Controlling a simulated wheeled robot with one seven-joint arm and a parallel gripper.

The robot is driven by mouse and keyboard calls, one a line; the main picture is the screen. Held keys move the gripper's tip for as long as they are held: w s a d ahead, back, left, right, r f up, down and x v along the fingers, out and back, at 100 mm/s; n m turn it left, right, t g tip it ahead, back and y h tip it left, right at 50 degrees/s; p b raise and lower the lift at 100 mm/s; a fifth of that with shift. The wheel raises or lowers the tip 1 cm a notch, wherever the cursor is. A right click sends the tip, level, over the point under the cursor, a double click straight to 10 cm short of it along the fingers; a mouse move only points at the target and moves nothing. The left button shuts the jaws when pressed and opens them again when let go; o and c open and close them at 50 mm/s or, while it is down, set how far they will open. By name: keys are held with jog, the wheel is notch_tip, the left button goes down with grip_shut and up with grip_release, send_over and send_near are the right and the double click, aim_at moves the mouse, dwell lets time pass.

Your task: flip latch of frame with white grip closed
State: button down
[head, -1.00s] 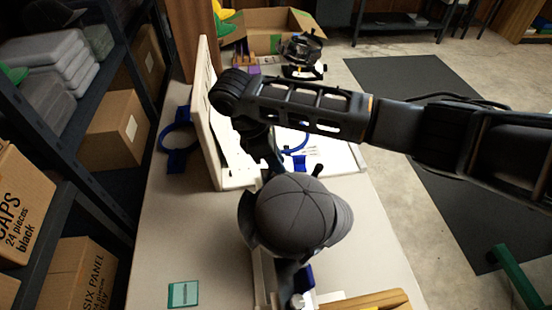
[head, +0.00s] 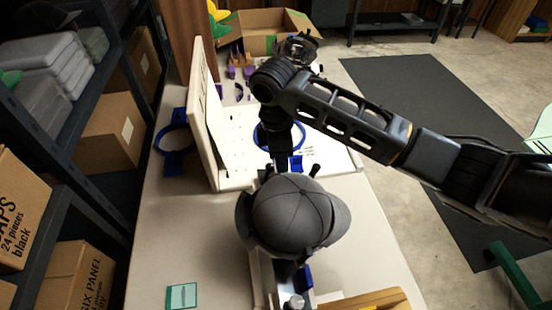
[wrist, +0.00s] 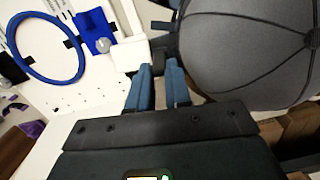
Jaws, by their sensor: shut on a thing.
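A dark grey cap (head: 295,210) sits on a frame in the middle of the table; it fills the right of the wrist view (wrist: 250,55). The cap hides most of its frame. My gripper (head: 281,165) reaches down just behind the cap. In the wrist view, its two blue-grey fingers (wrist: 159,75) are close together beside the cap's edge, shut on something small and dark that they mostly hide. A white part (wrist: 130,53) lies just left of the fingertips, perhaps the white grip. I cannot tell how the latch stands.
A white board (head: 207,115) stands upright at the left of the table. A teal card (head: 182,296) lies at the front left. An open cardboard box (head: 265,30) stands at the back. Shelves with boxes (head: 110,130) line the left side.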

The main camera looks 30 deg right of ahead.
jog(key=shift+s+d+f+t+y+b, duration=0.15)
jog(key=shift+d+t+y+b, duration=0.25)
jog(key=shift+y, duration=0.4)
jog(key=shift+s+d+r+t+y+b, duration=0.15)
jog(key=shift+s+d+t+y, duration=0.1)
jog(key=shift+d+y, duration=0.45)
jog(key=shift+s+d+f+t+y+b, duration=0.2)
jog(key=shift+d+t+y+b, duration=0.15)
jog(key=shift+y, duration=0.55)
jog(key=shift+r, duration=0.1)
jog(key=c, duration=1.3)
grip_release()
jog(key=shift+b+v, duration=0.45)
jog(key=shift+v, duration=3.45)
